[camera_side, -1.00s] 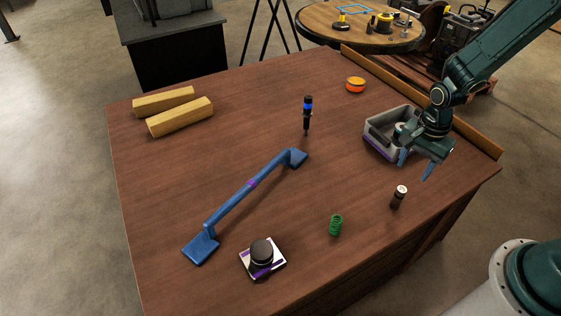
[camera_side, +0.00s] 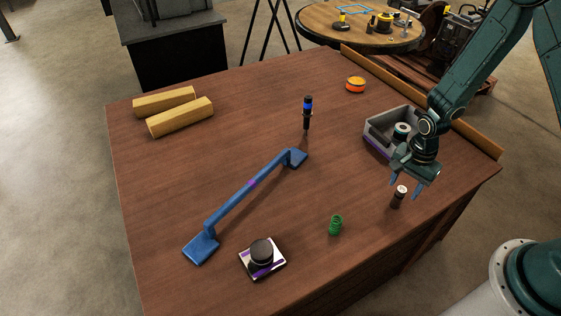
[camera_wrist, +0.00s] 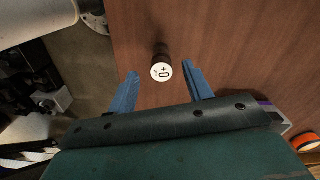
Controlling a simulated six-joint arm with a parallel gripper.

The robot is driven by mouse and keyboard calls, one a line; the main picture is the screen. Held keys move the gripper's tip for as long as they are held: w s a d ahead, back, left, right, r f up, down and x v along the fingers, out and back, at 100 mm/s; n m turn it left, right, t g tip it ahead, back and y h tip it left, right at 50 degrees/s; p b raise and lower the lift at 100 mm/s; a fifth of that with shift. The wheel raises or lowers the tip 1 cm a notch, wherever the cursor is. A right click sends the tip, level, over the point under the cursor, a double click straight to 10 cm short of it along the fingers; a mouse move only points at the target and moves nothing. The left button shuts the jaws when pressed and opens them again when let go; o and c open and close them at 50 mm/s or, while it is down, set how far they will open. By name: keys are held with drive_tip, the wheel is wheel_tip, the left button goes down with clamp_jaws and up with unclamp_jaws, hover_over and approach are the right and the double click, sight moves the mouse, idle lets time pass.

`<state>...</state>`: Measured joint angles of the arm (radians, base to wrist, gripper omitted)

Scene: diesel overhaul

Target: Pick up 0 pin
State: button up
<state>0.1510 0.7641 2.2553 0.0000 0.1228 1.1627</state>
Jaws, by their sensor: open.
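The pin (camera_side: 398,198) is a small dark brown cylinder with a white top, standing upright on the brown table near its right front edge. In the wrist view the white top of the pin (camera_wrist: 161,72) carries a "0" mark and lies just beyond and between the two blue fingers. My gripper (camera_side: 405,188) is open and empty, its fingers pointing down at the pin, one to either side in the picture. The gripper also shows in the wrist view (camera_wrist: 160,83). I cannot tell how high the fingertips are above the pin.
A grey tray (camera_side: 374,139) holding a cylindrical part stands behind my gripper. A green spring (camera_side: 336,225) stands left of the pin.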

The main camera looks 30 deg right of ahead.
sight(398, 198)
drive_tip(key=shift+f, duration=0.5)
drive_tip(key=shift+f, duration=0.1)
drive_tip(key=shift+w+f, duration=0.1)
drive_tip(key=shift+f, duration=2.4)
clamp_jaws()
